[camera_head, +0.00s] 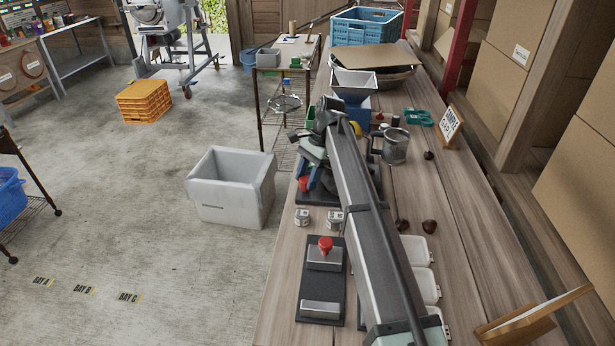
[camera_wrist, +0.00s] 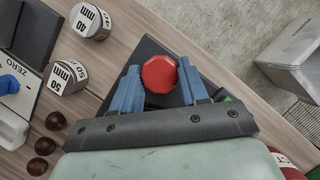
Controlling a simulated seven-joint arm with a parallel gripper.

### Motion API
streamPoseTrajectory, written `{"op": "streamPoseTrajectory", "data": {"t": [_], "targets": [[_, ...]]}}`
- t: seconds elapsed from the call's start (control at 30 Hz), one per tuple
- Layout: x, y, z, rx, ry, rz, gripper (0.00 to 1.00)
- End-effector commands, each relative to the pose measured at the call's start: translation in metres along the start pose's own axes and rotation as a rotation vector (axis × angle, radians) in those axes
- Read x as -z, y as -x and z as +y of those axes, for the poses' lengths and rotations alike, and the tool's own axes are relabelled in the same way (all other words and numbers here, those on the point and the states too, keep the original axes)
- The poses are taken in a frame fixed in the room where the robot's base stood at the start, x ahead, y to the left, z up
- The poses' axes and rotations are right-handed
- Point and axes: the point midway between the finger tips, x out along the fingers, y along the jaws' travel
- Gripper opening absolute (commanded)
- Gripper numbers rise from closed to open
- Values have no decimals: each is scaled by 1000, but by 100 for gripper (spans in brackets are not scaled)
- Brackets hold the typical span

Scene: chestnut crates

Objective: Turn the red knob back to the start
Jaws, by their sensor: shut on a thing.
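The red knob (camera_wrist: 159,74) is a faceted red cap seen from above in the wrist view, over a dark plate (camera_wrist: 152,46). My gripper (camera_wrist: 155,88) has a blue finger on each side of the knob and is shut on it. In the head view the gripper (camera_head: 303,174) is at the left edge of the bench, and a small part of the red knob (camera_head: 303,184) shows by its blue fingers. My arm and gripper hide much of the base. I cannot make out any mark showing the knob's turn angle.
A second red knob (camera_head: 326,244) stands on a black panel (camera_head: 312,285) nearer the front. Two small cylinders, marked 40 mm (camera_wrist: 87,20) and 50 mm (camera_wrist: 66,77), stand close by. A metal mug (camera_head: 396,146), chestnuts (camera_head: 429,226) and white trays (camera_head: 416,251) lie right of my arm. A white bin (camera_head: 232,188) stands on the floor.

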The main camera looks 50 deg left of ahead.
Motion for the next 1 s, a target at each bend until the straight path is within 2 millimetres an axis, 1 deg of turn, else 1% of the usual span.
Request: {"op": "streamPoseTrajectory", "data": {"t": [0.43, 0.47, 0.5, 0.7, 1.0], "targets": [[0, 0, 0, -5, 10, 1, 13], [0, 0, 0, -5, 10, 1, 46], [0, 0, 0, -5, 10, 1, 49], [0, 0, 0, -4, 9, 0, 69], [0, 1, 0, -4, 9, 0, 69]]}}
